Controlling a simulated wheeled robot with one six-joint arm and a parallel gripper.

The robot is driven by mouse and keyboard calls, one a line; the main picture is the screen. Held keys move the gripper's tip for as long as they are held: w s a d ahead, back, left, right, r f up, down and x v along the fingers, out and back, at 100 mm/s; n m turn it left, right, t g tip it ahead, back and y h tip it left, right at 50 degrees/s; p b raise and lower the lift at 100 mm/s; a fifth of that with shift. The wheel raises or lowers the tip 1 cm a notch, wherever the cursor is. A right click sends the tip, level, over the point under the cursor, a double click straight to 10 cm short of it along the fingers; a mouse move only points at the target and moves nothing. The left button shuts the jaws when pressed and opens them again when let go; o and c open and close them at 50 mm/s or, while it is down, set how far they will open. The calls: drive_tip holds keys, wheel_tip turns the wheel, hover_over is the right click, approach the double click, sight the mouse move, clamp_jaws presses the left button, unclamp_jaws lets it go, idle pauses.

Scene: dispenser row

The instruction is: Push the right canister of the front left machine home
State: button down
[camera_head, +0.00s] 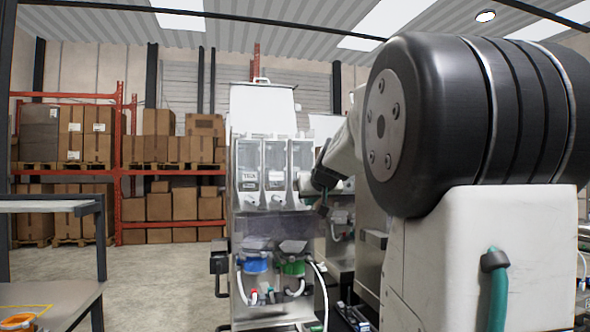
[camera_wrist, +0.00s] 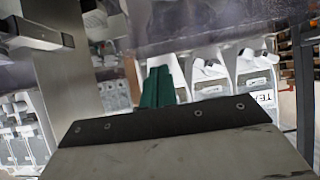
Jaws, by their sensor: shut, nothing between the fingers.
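The front left machine (camera_head: 262,110) has a row of three clear-fronted canisters. The right canister (camera_head: 300,160) is partly hidden by my arm. My gripper (camera_head: 321,206) is low in front of it, near its lower right edge. In the wrist view, which looks upside down, the green fingertips (camera_wrist: 157,88) are shut and empty. They overlap the right canister (camera_wrist: 180,76), which shows behind and beside them. I cannot tell whether they touch it, or how far it sits in.
The middle canister (camera_head: 275,165) and the labelled left canister (camera_head: 248,165) stand beside it. Blue (camera_head: 256,264) and green (camera_head: 293,267) parts with hoses sit below. Another machine (camera_head: 342,225) stands at the right. A metal table (camera_head: 60,295) is at the left, with open floor between.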

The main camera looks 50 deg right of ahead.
drive_tip(key=shift+w+d, duration=0.4)
drive_tip(key=shift+w, duration=0.25)
drive_tip(key=shift+w+d, duration=0.35)
drive_tip(key=shift+w, duration=0.35)
drive_tip(key=s+a, duration=0.4)
drive_tip(key=s, duration=0.3)
drive_tip(key=shift+w+a, duration=0.1)
